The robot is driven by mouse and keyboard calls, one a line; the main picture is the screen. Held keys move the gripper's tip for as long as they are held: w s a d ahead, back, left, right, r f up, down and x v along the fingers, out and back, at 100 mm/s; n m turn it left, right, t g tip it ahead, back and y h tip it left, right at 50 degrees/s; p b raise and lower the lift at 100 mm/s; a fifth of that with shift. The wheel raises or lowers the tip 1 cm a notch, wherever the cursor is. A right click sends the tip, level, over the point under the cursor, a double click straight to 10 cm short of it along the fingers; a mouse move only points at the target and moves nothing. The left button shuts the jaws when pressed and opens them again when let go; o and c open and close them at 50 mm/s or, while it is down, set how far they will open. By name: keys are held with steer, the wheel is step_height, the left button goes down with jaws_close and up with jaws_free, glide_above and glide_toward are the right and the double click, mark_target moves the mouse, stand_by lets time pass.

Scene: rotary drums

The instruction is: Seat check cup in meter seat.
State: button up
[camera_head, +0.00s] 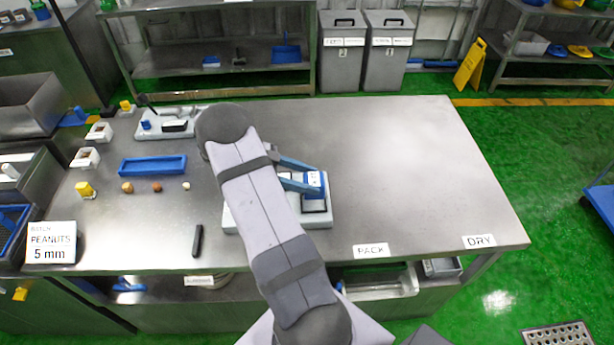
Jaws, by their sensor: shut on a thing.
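My gripper (317,181) reaches out from under my arm toward the right, with two blue-grey fingers. The piece is above or at the right part of a pale grey unit (321,220) on the steel table. A dark square (314,205) shows on that unit just below the fingers; it may be the meter seat. My arm hides the unit's middle, and I cannot tell whether the piece touches the seat.
A blue tray (153,165), small balls (157,187), a black bar (198,241) and a yellow piece (85,190) lie at left. A second pale unit (172,123) stands behind them. The table's right half is clear.

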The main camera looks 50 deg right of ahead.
steer(key=shift+f+b, duration=1.25)
steer(key=shift+f, duration=1.25)
steer(key=shift+f, duration=0.2)
steer(key=o, duration=1.2)
steer(key=shift+o, duration=0.2)
steer(key=shift+w, duration=0.1)
steer(key=b+v, duration=0.3)
steer(key=v, duration=0.3)
steer(key=shift+f, duration=0.1)
steer(key=shift+w+a+r, duration=0.3)
steer(key=shift+a+r, duration=0.1)
steer(key=shift+a, duration=0.05)
